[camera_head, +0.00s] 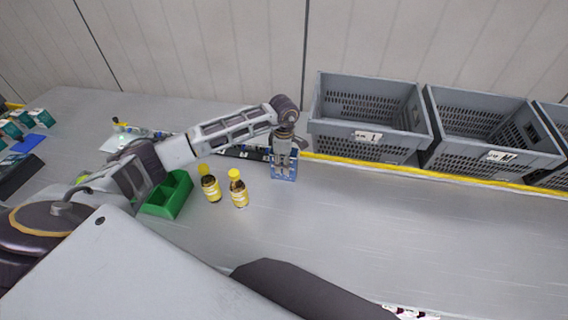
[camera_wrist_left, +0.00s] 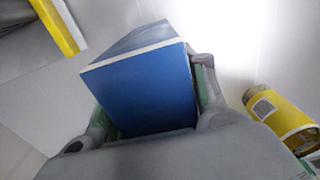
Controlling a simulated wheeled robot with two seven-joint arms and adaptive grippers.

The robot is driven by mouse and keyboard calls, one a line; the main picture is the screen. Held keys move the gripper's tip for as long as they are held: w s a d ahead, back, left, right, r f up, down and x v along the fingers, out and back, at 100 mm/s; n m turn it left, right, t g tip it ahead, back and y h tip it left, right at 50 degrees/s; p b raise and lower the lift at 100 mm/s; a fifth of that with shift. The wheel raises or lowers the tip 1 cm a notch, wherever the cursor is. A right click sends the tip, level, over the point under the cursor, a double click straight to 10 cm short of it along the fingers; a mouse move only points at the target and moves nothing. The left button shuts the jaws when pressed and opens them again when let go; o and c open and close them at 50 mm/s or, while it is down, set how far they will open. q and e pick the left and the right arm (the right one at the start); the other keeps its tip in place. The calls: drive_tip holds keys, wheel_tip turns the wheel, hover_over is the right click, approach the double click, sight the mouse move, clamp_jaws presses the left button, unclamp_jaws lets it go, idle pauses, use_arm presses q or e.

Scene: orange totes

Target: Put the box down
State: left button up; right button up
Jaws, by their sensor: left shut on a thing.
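The blue box (camera_head: 285,176) is at the middle of the table, under the end of my left arm. My left gripper (camera_head: 283,160) points down and is shut on the box. In the left wrist view the box (camera_wrist_left: 145,92) shows a plain blue face with pale edges, between the two fingers (camera_wrist_left: 150,115). I cannot tell whether its underside touches the table. My right gripper is not in view.
Two brown bottles with yellow caps (camera_head: 210,188) (camera_head: 238,192) stand left of the box, beside a green bin (camera_head: 178,205). Grey crates (camera_head: 365,143) (camera_head: 480,166) stand behind a yellow strip (camera_head: 420,173) at the right. The table (camera_head: 400,220) right of the box is clear.

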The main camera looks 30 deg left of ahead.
use_arm(q)
drive_tip(key=shift+r, duration=0.1)
drive_tip(key=shift+r+b, duration=0.95)
drive_tip(key=shift+r, duration=4)
